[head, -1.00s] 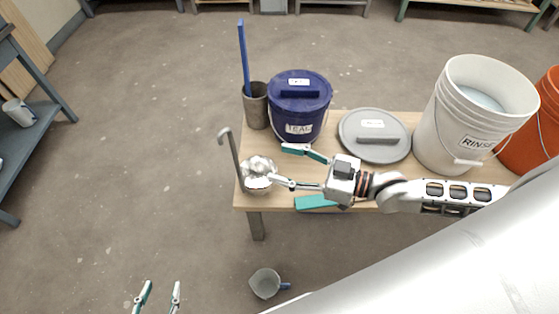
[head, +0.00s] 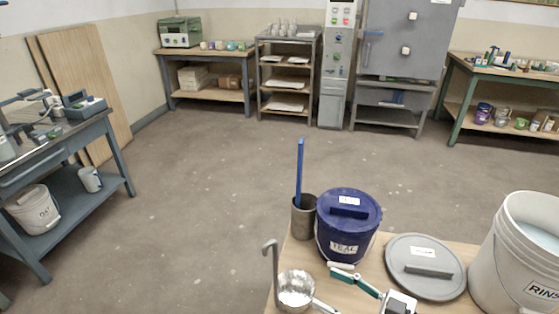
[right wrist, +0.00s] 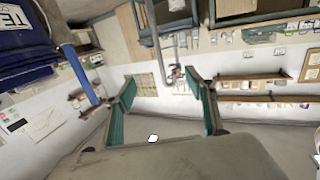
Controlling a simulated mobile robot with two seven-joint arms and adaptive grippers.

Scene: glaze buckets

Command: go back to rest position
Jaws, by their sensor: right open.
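My right gripper (head: 324,286) is at the bottom of the head view, above the near part of the table (head: 375,262). Its two teal-padded fingers are spread, with nothing between them; they also show apart in the right wrist view (right wrist: 163,85). The lower finger overlaps the right rim of the metal ladle's bowl (head: 296,287) in the picture; I cannot tell whether they touch. The ladle's hooked handle points up. My left gripper is out of view.
A lidded blue TEAL bucket (head: 348,226), also in the right wrist view (right wrist: 22,48), stands behind the gripper. Beside it are a grey cup (head: 303,222) with a blue stick, a grey lid (head: 408,283) and a white RINSE bucket (head: 490,268). Open floor (head: 190,190) lies left.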

